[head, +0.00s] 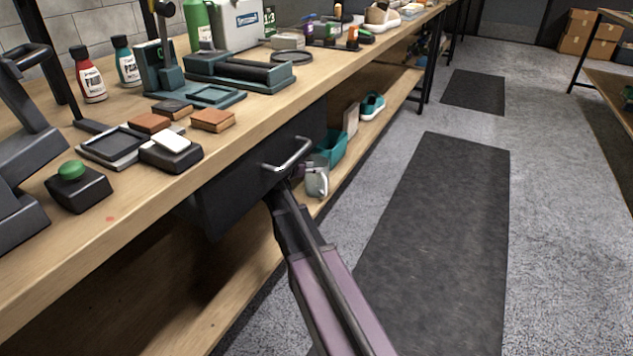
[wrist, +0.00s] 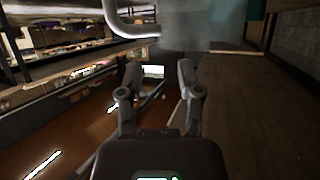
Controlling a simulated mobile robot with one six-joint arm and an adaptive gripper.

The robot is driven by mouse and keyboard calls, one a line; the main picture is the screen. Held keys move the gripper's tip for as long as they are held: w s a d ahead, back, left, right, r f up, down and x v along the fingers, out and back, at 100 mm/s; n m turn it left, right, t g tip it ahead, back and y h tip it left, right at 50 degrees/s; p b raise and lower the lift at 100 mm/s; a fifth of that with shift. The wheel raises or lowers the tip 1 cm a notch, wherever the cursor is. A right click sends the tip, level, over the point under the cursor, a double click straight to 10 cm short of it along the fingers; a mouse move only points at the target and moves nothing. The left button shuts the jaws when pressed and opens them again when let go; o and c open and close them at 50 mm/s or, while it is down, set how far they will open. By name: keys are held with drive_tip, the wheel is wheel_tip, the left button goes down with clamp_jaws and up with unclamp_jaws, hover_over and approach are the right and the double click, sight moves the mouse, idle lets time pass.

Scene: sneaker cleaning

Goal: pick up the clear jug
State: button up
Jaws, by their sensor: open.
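The clear jug (head: 317,178), greyish and see-through with a handle, stands on the wooden lower shelf just right of the drawer in the head view. In the wrist view, a hazy grey see-through shape above the fingers appears to be the jug (wrist: 205,42), with its outline unclear. My gripper (head: 284,188) is at the end of the arm, close to the left of the jug and below the drawer handle; its fingertips are hard to make out there. In the wrist view my gripper (wrist: 158,75) has its two fingers apart, with nothing held between them.
A dark drawer (head: 235,190) with a metal handle (head: 290,155) hangs under the bench, close to my gripper. A teal bin (head: 333,146) stands behind the jug. A teal shoe (head: 372,106) sits farther along the shelf. The floor mat (head: 440,230) is clear.

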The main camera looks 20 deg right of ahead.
sight(319, 179)
drive_tip(key=shift+f+b+x, duration=0.2)
drive_tip(key=shift+b+x, duration=0.75)
drive_tip(key=shift+x, duration=1.1)
drive_tip(key=shift+w+d+f, duration=0.15)
drive_tip(key=shift+d, duration=0.3)
